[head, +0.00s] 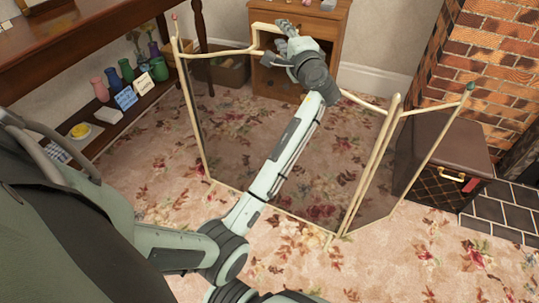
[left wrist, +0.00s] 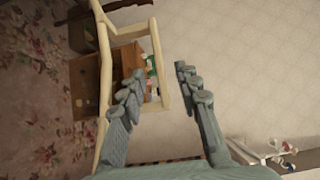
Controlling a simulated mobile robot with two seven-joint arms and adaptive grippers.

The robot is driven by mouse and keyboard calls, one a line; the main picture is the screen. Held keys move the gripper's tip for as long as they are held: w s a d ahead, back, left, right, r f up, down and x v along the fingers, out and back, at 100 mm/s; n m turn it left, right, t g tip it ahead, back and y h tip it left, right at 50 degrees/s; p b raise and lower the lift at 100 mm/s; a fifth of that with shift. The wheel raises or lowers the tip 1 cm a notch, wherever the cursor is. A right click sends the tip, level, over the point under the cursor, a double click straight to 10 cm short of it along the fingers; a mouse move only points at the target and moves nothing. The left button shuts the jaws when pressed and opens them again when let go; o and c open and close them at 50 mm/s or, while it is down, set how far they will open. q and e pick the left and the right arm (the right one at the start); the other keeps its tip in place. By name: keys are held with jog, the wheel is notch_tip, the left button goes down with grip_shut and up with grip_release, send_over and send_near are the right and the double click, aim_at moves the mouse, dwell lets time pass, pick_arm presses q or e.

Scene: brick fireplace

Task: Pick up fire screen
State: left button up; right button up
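The fire screen (head: 384,150) stands upright and unfolded on the floral carpet, with thin pale-gold frames and see-through dark panels. Its raised handle (head: 262,25) is at the top of the middle panel. My left gripper (head: 283,32) is at this handle, partly covering it. In the left wrist view, the gripper (left wrist: 160,74) is open, with two grey fingers apart. The handle's bar (left wrist: 157,62) shows in the gap between the fingertips; I cannot tell whether it touches either finger. My right gripper is not in view.
A wooden shelf unit with colourful vases (head: 127,70) stands at the left. A small wooden cabinet (head: 324,22) is behind the screen. A dark padded box (head: 440,145) and the brick fireplace (head: 490,55) are at the right. Carpet in front is clear.

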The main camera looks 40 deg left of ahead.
pick_arm(q)
jog(key=x, duration=0.3)
jog(key=shift+w, duration=0.35)
jog(key=shift+d, duration=0.1)
jog(key=shift+c, duration=0.3)
grip_shut()
jog(key=shift+r, duration=0.35)
